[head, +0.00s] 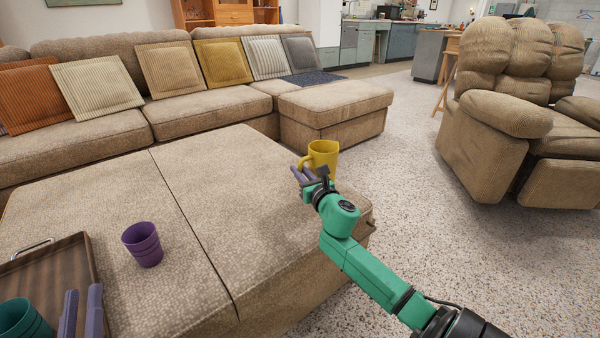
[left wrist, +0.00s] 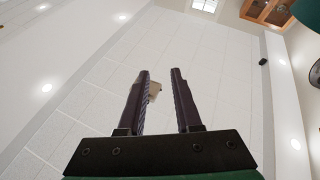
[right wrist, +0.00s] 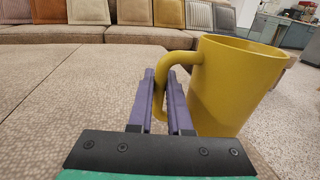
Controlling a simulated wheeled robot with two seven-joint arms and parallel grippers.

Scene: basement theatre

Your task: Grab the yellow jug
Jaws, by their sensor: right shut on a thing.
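The yellow jug (head: 322,155) is upright at the far right edge of the large beige ottoman (head: 200,180). I cannot tell whether its base touches the ottoman. My right gripper (head: 301,174) is shut on the jug's handle. In the right wrist view the jug (right wrist: 232,85) fills the right side, with its handle between the purple fingers of the right gripper (right wrist: 161,75). My left gripper (head: 83,292) is at the bottom left, by the tray, fingers pointing up. In the left wrist view the left gripper (left wrist: 160,72) is open and empty.
A purple cup (head: 142,244) stands on the ottoman. A sectional sofa (head: 205,105) is behind, a recliner (head: 500,130) at the right. Speckled floor (head: 420,225) is open between.

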